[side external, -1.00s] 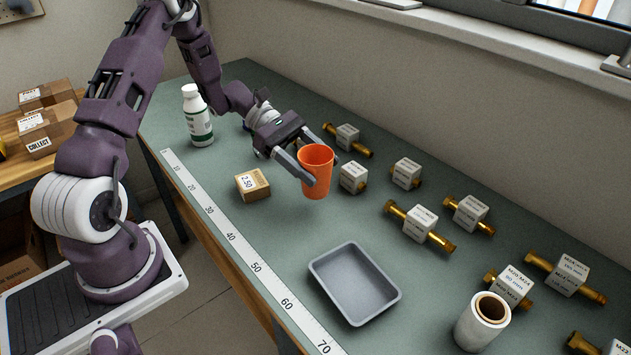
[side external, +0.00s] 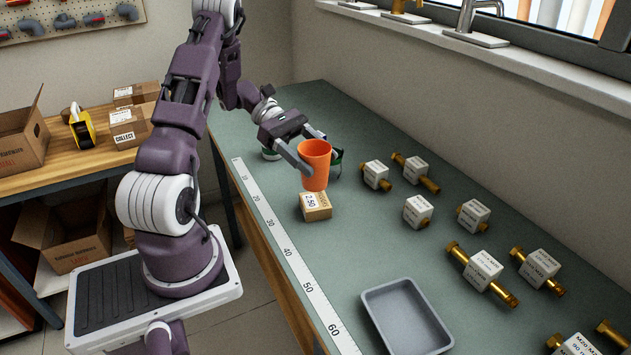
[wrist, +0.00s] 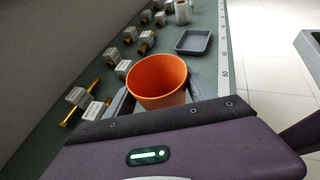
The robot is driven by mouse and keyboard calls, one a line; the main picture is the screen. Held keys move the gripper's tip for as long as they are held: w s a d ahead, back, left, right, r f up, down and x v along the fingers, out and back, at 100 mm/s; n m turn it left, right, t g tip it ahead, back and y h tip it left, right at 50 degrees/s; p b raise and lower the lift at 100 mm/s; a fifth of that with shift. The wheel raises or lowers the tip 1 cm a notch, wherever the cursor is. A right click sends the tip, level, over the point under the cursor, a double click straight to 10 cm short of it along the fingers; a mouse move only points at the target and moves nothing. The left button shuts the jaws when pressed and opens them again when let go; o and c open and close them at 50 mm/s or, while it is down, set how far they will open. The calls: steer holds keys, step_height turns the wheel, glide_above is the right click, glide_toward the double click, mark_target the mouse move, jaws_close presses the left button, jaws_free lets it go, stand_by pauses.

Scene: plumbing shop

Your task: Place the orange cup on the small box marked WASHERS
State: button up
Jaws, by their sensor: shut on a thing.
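The orange cup (side external: 315,166) is upright between the fingers of my gripper (side external: 308,168), which is shut on it. In the wrist view the cup (wrist: 158,80) shows its open, empty-looking mouth, with a finger on each side. The small cardboard box (side external: 316,207) sits on the bench near the ruler strip, with a white label reading 2.50; its other lettering is hard to read. In the side view the cup's base shows just above the box's back edge. I cannot tell the gap or whether it is directly over it. The box is hidden in the wrist view.
A grey tray (side external: 407,318) stands in front. Several labelled brass fittings (side external: 483,271) lie to the right. Bench between box and tray is clear.

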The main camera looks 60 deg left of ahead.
mark_target(324, 183)
steer(key=shift+f, duration=2.2)
steer(key=shift+f, duration=0.1)
steer(key=o, duration=1.4)
steer(key=shift+c, duration=0.2)
